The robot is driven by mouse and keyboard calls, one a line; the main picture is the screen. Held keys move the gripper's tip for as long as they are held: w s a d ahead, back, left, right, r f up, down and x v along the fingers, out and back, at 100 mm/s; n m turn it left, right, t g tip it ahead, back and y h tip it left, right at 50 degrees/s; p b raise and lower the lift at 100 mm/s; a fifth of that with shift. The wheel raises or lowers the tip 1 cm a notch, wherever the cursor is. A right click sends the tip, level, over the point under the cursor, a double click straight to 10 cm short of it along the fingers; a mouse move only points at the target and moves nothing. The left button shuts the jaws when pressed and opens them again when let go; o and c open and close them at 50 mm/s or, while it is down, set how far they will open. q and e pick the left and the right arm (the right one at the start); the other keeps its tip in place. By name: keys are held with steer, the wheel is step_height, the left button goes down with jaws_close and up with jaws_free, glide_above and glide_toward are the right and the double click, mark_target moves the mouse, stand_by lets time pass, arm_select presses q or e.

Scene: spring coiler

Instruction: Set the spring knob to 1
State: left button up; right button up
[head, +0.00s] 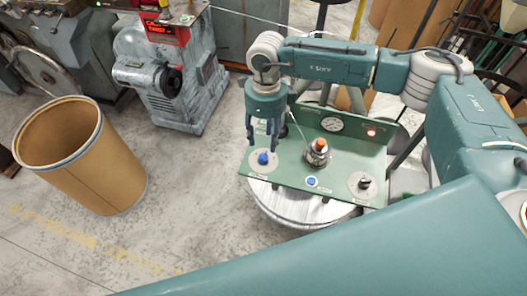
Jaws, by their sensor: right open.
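A green control panel (285,174) stands right of the picture's middle. A blue knob (263,158) sits on a pale round dial at its left end. A dark knob (364,182) sits on a similar dial at its right end. The labels are too small to read, so I cannot tell which is the spring knob or where either points. My right gripper (262,146) points down with its fingers apart, just above and around the blue knob in the picture. I cannot tell whether they touch it. My left gripper is out of view.
The panel also carries a blue button (311,181), a metal fitting with an orange top (318,150), a gauge (332,123) and a red light (371,132). A brown drum (95,165) stands at left. A grey machine (175,85) stands behind. Floor between is clear.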

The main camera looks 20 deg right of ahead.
mark_target(264, 155)
steer(key=f+p, duration=0.1)
steer(key=f, duration=0.2)
steer(key=f+p, duration=0.1)
steer(key=f, duration=0.3)
steer(key=shift+s+a, duration=0.15)
steer(key=shift+s, duration=0.05)
steer(key=shift+f, duration=0.7)
jaws_close()
